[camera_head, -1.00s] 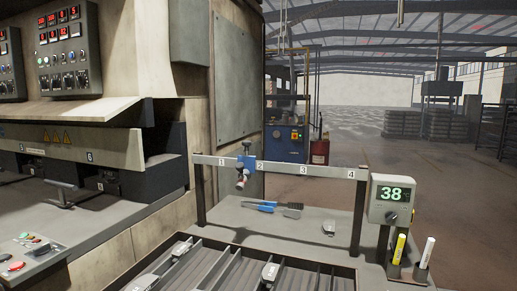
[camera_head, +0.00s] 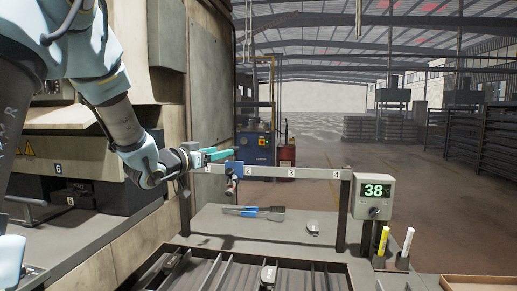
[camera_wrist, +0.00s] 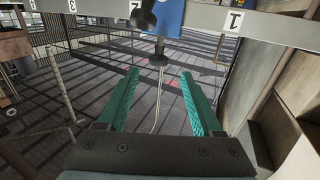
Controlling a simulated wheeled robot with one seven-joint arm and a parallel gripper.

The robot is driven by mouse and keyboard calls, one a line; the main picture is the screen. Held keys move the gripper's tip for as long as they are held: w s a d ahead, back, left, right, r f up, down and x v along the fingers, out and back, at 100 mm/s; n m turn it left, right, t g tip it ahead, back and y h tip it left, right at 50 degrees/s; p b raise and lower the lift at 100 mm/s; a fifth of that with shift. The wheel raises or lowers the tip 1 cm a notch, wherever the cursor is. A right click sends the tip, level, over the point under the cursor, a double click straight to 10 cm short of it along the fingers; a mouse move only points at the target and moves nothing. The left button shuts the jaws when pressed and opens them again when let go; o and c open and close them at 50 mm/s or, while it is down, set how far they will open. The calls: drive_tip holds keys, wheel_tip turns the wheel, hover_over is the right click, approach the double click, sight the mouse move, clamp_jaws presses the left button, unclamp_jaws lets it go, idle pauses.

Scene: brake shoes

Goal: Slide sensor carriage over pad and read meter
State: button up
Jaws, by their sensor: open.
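The blue sensor carriage (camera_head: 234,169) sits on the numbered rail (camera_head: 270,173) between marks 1 and 2, with its dark sensor head hanging below. In the wrist view the carriage (camera_wrist: 170,17) is at the top centre, with a black knob beside it. The meter (camera_head: 375,197) at the right end reads 38. My gripper (camera_head: 225,153) is at the carriage's left, close to it; whether it touches cannot be told. In the wrist view its teal fingers (camera_wrist: 160,78) are apart with nothing between them.
A blue-handled brush (camera_head: 262,212) lies on the bench (camera_head: 230,222). A yellow marker (camera_head: 383,240) and a white marker (camera_head: 407,242) stand at the right end. A slotted tray (camera_head: 225,275) is in front. The press (camera_head: 90,150) stands close on the left.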

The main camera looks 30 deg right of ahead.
sight(234, 162)
drive_tip(key=p+x, duration=0.3)
drive_tip(key=x, duration=0.7)
drive_tip(key=shift+d, duration=0.4)
clamp_jaws()
idle(1.0)
